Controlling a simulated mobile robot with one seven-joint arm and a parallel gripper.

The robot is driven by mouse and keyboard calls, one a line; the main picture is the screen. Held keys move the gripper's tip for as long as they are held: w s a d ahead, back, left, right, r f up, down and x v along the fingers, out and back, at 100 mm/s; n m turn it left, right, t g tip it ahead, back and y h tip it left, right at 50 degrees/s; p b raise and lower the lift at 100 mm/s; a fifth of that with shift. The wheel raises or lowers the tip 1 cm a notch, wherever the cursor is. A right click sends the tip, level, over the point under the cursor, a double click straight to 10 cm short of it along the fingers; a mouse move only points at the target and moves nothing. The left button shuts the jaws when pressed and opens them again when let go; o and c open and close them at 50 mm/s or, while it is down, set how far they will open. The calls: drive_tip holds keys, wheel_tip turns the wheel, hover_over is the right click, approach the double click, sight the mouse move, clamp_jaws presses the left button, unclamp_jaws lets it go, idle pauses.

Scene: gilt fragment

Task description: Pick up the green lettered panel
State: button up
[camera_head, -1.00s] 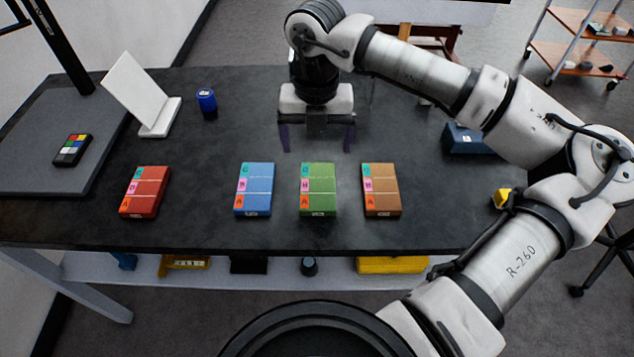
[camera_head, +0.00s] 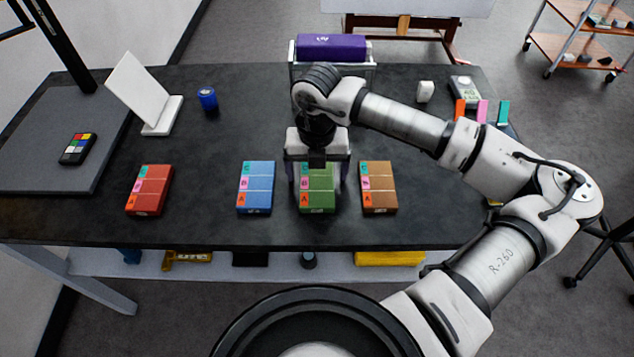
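The green lettered panel (camera_head: 317,200) lies flat on the dark table, third from the left in a row of coloured panels. It has small coloured letter tabs down its left side. My gripper (camera_head: 317,187) is over its far part, pointing down, with its fingers apart on the panel's left and right sides. The gripper body hides the panel's far end. I cannot tell whether the fingertips touch the panel or the table.
A blue panel (camera_head: 255,187) lies close on the left and a brown panel (camera_head: 379,188) close on the right. A red panel (camera_head: 149,190) lies further left. A purple box (camera_head: 331,47) stands in a holder at the back. The table (camera_head: 220,130) is clear behind the blue panel.

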drive_tip(key=c, duration=1)
drive_tip(key=shift+r, duration=0.1)
drive_tip(key=shift+c, duration=0.2)
